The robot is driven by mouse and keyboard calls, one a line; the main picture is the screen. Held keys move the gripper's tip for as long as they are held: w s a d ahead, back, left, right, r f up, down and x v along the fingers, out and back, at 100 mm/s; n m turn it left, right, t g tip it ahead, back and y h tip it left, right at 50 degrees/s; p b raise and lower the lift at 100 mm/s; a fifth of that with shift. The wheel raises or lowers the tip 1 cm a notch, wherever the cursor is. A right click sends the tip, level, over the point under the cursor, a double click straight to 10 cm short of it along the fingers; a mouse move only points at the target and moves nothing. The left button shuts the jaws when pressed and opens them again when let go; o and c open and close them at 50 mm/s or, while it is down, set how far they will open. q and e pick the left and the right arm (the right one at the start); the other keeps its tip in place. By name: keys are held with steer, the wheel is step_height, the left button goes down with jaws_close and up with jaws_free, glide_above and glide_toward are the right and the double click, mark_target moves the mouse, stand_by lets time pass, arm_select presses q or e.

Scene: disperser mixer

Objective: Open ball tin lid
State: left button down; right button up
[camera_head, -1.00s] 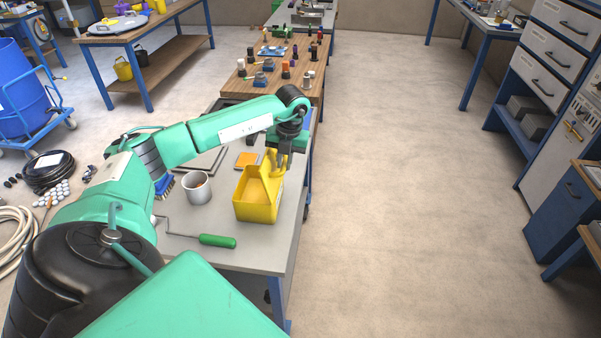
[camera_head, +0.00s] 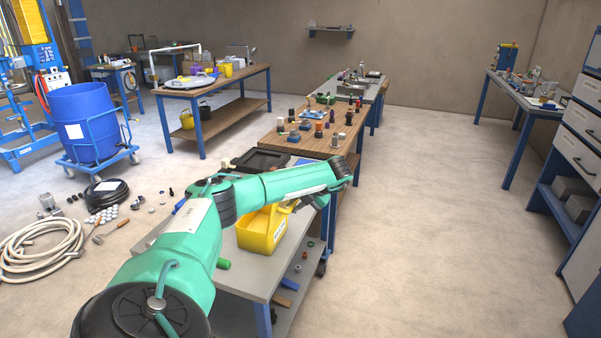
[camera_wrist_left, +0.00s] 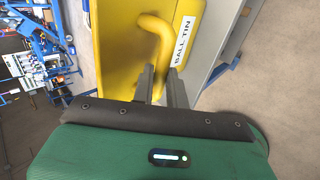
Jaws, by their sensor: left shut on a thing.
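The yellow ball tin (camera_head: 262,233) stands on the grey bench, partly covered by my left arm in the head view. My left gripper (camera_head: 293,205) is at its upper right side, mostly hidden under the wrist. In the left wrist view, the two fingers (camera_wrist_left: 160,75) are shut on a yellow bent handle (camera_wrist_left: 160,38). A yellow panel lies behind the handle, and a white label (camera_wrist_left: 187,40) reading BALL TIN is to its right. My right gripper is out of view.
A wooden table (camera_head: 300,138) with several small items stands beyond. Open floor lies to the right.

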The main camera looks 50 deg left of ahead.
arm_select(q)
steer(key=shift+d+f, duration=0.75)
steer(key=shift+f, duration=0.05)
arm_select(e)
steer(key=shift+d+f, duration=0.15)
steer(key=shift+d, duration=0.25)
arm_select(q)
steer(key=c, duration=1.7)
jaws_free()
steer(key=shift+w, duration=0.1)
steer(key=o, duration=0.3)
steer(key=shift+w+d+f, duration=0.1)
steer(key=shift+w, duration=0.05)
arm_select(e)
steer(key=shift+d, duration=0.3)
arm_select(q)
steer(key=shift+r, duration=0.25)
